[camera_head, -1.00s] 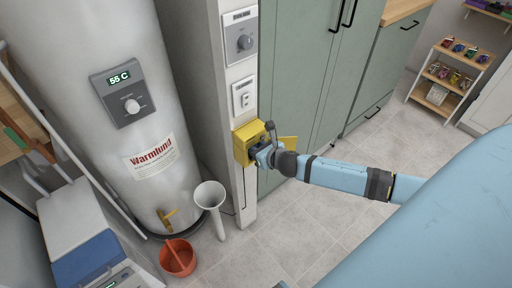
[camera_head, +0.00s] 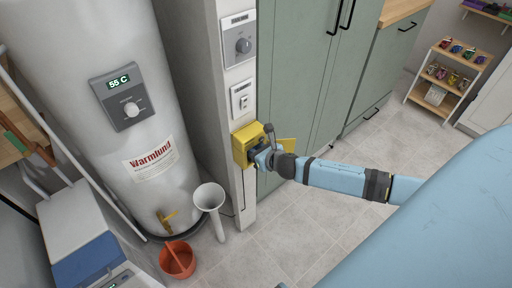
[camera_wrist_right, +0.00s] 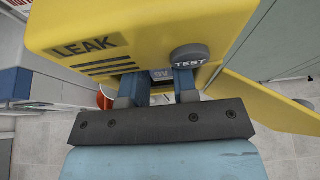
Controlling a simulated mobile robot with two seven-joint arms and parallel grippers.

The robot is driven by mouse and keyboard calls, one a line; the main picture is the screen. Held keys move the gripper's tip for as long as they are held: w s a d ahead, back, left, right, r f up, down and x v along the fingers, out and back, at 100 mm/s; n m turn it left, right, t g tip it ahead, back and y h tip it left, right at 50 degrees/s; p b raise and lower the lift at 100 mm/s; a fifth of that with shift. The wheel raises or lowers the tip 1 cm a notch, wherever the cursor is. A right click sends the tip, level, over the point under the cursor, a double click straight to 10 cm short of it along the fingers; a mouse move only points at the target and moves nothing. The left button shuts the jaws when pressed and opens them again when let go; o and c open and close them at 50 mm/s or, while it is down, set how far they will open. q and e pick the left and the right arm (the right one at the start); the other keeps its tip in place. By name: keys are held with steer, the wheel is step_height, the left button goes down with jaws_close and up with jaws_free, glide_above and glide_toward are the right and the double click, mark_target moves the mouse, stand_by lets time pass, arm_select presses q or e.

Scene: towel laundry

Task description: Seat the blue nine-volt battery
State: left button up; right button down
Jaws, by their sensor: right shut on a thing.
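The yellow leak alarm (camera_head: 246,145) is fixed low on the narrow wall post. In the right wrist view its body (camera_wrist_right: 130,25) reads LEAK and has a grey TEST button (camera_wrist_right: 189,57). Its yellow door (camera_wrist_right: 265,106) hangs open to the right. My right gripper (camera_wrist_right: 159,88) reaches in at the alarm's near face, shut on the nine-volt battery (camera_wrist_right: 161,75). Only a small part marked 9V shows between the fingers. The fingers and alarm hide the rest, so I cannot tell how deep it sits. In the head view the right gripper (camera_head: 261,157) meets the alarm.
A white water heater (camera_head: 110,60) stands left of the post. A white funnel-topped pipe (camera_head: 212,205) and an orange bucket (camera_head: 177,260) stand below. Green cabinets (camera_head: 300,90) are close behind and right of my right arm. Tiled floor (camera_head: 310,220) is clear below it.

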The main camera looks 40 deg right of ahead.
steer(key=shift+w+a+r+b, duration=0.25)
steer(key=shift+w+r+b, duration=0.1)
steer(key=shift+r, duration=0.2)
stand_by(0.6)
steer(key=shift+a+f, duration=0.25)
steer(key=shift+f, duration=0.2)
steer(key=shift+s+d+f+b, duration=0.2)
steer(key=shift+s+f+b, duration=0.15)
steer(key=shift+f, duration=0.2)
steer(key=shift+s+d+f+b, duration=0.15)
steer(key=shift+s+f+b, duration=0.15)
steer(key=shift+f, duration=0.2)
stand_by(0.5)
steer(key=shift+f, duration=0.3)
steer(key=shift+d, duration=0.15)
steer(key=shift+r, duration=0.1)
stand_by(0.4)
